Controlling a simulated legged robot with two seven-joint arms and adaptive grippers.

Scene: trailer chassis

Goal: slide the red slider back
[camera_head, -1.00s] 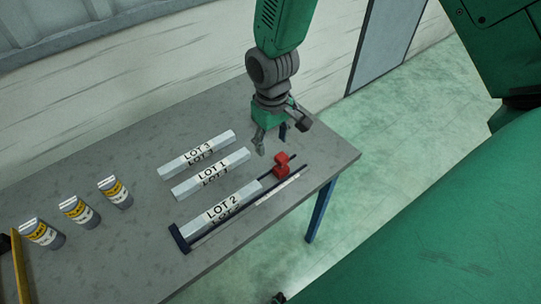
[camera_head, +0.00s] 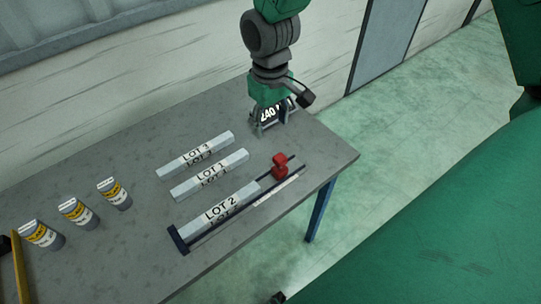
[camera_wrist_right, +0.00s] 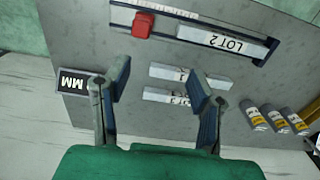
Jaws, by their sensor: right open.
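The red slider (camera_head: 280,165) sits on a dark rail with a pale scale strip (camera_head: 276,192) near the table's right end. It also shows at the top of the right wrist view (camera_wrist_right: 142,25). A white bar marked LOT 2 (camera_head: 222,205) lies along the rail between the dark end stop (camera_head: 178,239) and the slider, with a gap before the slider. My right gripper (camera_head: 271,121) is open and empty, apart from the slider, towards the table's far edge. The right wrist view shows its two fingers spread (camera_wrist_right: 158,72). My left gripper is not in view.
Two more labelled bars (camera_head: 210,174) lie left of the rail on the grey table (camera_head: 130,170). Several small labelled containers (camera_head: 78,212) stand at the left. A dark display reading MM (camera_wrist_right: 73,82) is beside my right gripper. A wall runs behind the table.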

